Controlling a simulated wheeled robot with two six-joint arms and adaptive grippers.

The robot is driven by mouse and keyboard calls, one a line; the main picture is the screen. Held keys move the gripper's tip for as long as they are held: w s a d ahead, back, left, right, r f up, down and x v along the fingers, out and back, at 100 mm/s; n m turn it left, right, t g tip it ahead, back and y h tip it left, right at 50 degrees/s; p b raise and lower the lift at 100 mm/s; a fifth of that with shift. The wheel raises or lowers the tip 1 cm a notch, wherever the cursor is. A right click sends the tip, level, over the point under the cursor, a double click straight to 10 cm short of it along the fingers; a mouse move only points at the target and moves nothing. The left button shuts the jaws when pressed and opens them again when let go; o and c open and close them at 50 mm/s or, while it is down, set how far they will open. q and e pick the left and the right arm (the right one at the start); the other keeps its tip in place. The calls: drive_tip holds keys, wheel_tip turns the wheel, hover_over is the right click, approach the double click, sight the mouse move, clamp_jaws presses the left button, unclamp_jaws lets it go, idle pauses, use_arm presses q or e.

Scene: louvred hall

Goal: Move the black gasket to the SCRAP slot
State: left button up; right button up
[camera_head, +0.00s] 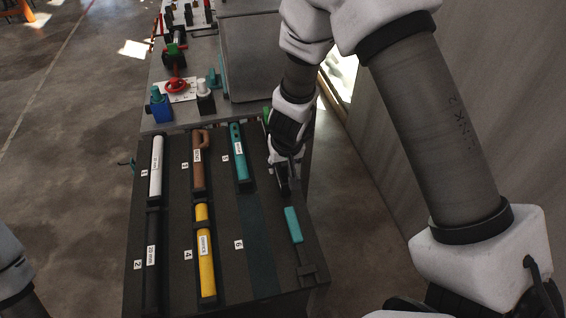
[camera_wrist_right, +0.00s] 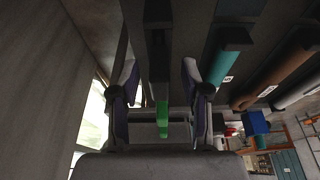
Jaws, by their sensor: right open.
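I cannot pick out a black gasket or a slot that reads SCRAP in either view. My right gripper (camera_head: 284,188) is open over the right side of the dark board (camera_head: 220,180). In the right wrist view its two fingers (camera_wrist_right: 160,85) stand on either side of a dark bar with a green end (camera_wrist_right: 162,118), apart from it. In the head view a teal piece (camera_head: 293,225) lies just in front of the gripper, with a dark fitting (camera_head: 306,274) nearer me. My left gripper is out of view.
The board holds white (camera_head: 156,168), black (camera_head: 152,255), brown (camera_head: 198,165), yellow (camera_head: 206,260) and teal (camera_head: 240,160) pieces in numbered places. The strip by number 6 (camera_head: 259,245) is bare. Behind are a blue block (camera_head: 160,106) and a red ring (camera_head: 177,86).

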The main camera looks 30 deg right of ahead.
drive_tip(key=p+v, duration=0.4)
drive_tip(key=w+p+v, duration=0.1)
drive_tip(key=p+v, duration=0.1)
drive_tip(key=v, duration=0.1)
drive_tip(key=shift+s+d+r, duration=0.1)
drive_tip(key=shift+r, duration=0.1)
drive_tip(key=shift+f, duration=0.1)
